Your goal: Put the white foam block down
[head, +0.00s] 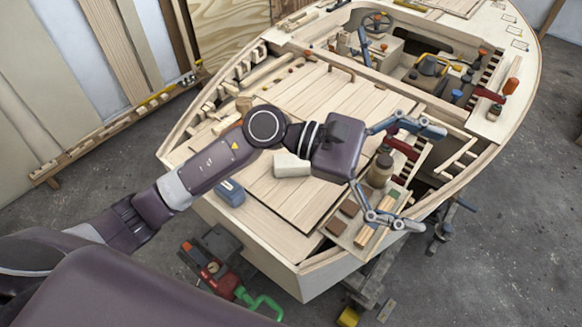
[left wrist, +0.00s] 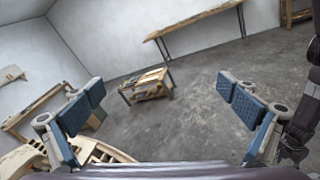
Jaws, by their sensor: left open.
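The white foam block (head: 291,165) lies on the wooden deck of the plywood hull in the head view, just left of my left gripper's wrist. My left gripper (head: 428,178) points right over the hull's near side, its two fingers spread wide with nothing held between them. In the left wrist view both blue-padded fingers of my left gripper (left wrist: 160,115) stand far apart, with the room's floor showing between them. The block does not show in the left wrist view. My right gripper is not in view.
A brown jar (head: 380,171) and small wooden pieces stand near my left gripper's fingers. A blue block-like item (head: 230,192) lies on the hull's near left edge. Tools, including a green clamp (head: 258,303), are below the hull. The deck planks (head: 325,100) have bare room.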

